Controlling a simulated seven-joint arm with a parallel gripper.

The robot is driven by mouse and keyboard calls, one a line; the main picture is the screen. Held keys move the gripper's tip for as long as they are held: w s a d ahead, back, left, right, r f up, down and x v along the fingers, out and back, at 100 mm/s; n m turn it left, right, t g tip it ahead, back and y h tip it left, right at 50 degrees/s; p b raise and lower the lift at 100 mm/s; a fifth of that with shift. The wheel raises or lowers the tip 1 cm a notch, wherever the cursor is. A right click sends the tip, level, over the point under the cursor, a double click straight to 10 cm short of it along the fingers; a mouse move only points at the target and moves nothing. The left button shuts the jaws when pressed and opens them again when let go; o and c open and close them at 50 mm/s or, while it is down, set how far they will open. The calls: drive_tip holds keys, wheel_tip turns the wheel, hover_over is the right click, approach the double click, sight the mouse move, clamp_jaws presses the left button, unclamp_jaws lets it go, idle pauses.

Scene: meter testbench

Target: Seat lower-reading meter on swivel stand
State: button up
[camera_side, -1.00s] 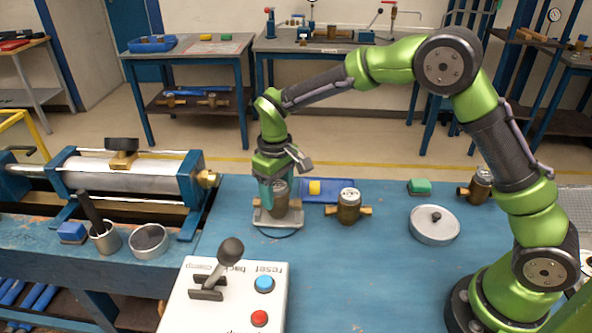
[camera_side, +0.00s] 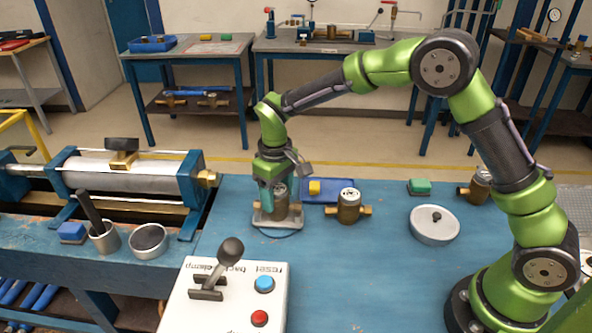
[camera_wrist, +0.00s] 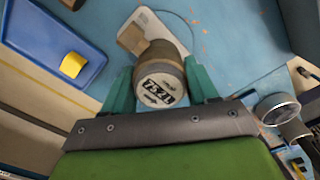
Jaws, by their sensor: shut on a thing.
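A brass meter (camera_side: 279,194) with a round face is between the teal fingers of my gripper (camera_side: 272,188), which is shut on it. In the wrist view the meter's white dial (camera_wrist: 158,90) faces the camera with large dark digits, too tilted and small to read surely. Whether the meter touches the stand is hidden. A second brass meter (camera_side: 349,208) stands upright to the right, its face not legible.
A blue tray (camera_side: 325,184) with a yellow block (camera_side: 315,187) lies behind the stand. A control box (camera_side: 228,300) with a lever is in front.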

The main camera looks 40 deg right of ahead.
idle(0.4)
drive_tip(key=o, duration=1.7)
drive_tip(key=shift+f, duration=0.1)
drive_tip(key=shift+r, duration=3.55)
